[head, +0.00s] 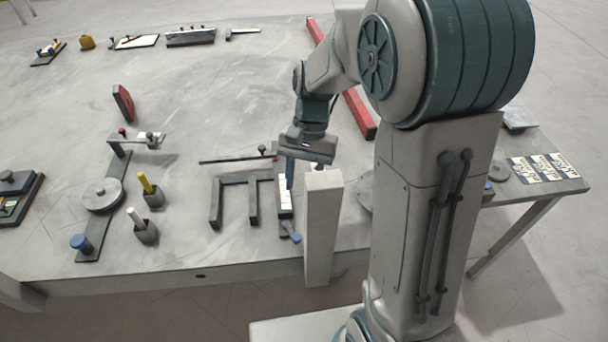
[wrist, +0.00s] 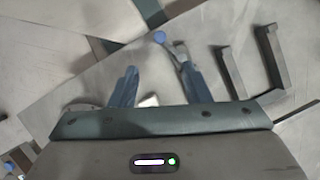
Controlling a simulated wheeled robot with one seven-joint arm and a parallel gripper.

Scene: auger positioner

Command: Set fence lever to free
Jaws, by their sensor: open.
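A short lever with a blue knob (head: 296,237) sits at the near end of a fence-like dark frame (head: 232,180) by the table's front edge; I take it as the fence lever. In the wrist view its blue knob (wrist: 160,37) lies just beyond the fingertips, with its pale metal arm (wrist: 181,49) beside the right finger. My gripper (head: 304,172) is open and points down above the right side of the frame. In the wrist view its two blue fingers (wrist: 158,72) are apart, with nothing held between them. Contact with the lever cannot be told.
A thin rod with a black knob (head: 262,151) lies behind. A long red bar (head: 358,112) crosses behind my arm. Left stand holders with yellow (head: 146,183) and white handles (head: 136,217).

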